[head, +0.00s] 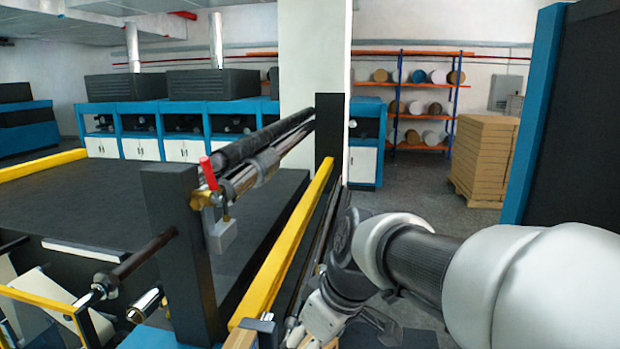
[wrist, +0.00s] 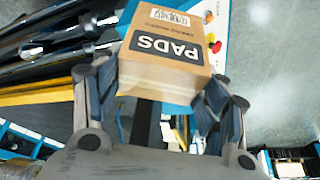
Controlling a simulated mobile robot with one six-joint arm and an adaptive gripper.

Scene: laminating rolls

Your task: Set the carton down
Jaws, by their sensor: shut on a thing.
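The carton (wrist: 160,72) is a tan box with a dark label reading PADS, seen in the wrist view. It sits between the two fingers of my gripper (wrist: 162,95), which is shut on it. The label and a small printed code face the camera, and the far side of the carton is hidden. In the head view my gripper (head: 300,328) is low in the picture, just right of the yellow rail's near end. The carton is hard to make out there.
The head view shows a yellow rail (head: 290,255), a black post (head: 180,250) and a roller with a red handle (head: 208,174). Stacked cartons (head: 485,155) stand at back right.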

